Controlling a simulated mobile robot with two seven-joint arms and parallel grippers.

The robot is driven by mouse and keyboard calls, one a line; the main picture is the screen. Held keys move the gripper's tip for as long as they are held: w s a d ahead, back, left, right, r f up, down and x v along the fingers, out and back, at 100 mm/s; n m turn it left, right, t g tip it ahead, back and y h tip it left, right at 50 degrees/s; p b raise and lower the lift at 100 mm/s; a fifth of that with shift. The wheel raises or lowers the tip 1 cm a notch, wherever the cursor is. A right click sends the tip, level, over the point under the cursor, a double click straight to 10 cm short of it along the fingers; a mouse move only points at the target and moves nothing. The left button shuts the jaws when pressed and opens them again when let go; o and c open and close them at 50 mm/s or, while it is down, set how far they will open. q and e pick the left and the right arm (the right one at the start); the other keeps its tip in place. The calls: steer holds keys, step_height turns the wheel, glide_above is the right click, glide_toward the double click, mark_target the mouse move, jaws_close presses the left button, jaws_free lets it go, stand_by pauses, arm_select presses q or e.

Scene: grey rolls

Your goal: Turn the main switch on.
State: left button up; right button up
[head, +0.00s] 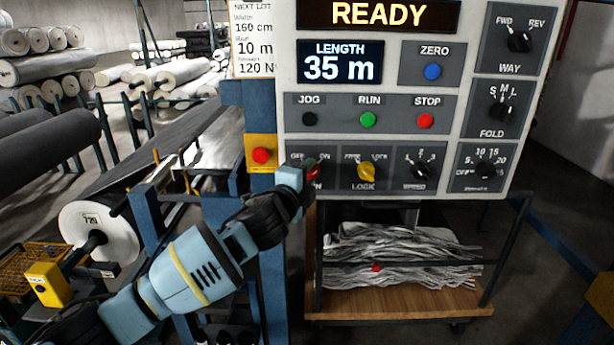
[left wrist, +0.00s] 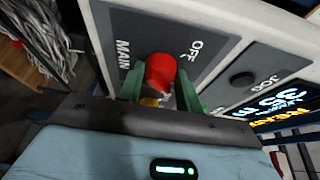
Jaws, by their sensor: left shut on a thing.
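The main switch is a red knob (head: 314,173) at the lower left of the grey control panel (head: 463,190), below the JOG button. Its OFF and ON marks show above it. My left gripper (head: 308,178) reaches it from the lower left and hides part of the knob and its label. In the left wrist view the red knob (left wrist: 160,72) sits between the two green fingers of my left gripper (left wrist: 159,88), which is shut on it. OFF and MAIN are readable there; the knob's exact pointing is hard to tell. My right gripper is not in view.
A yellow LOCK knob (head: 366,171) sits just right of the switch. A red button on a yellow box (head: 261,155) is close on the left. The display (head: 379,14) reads READY; the length display (head: 340,64) reads 35 m. A cart (head: 400,303) with grey scraps stands below.

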arm_select(q)
steer(key=o, duration=1)
steer(key=shift+v, duration=3.9)
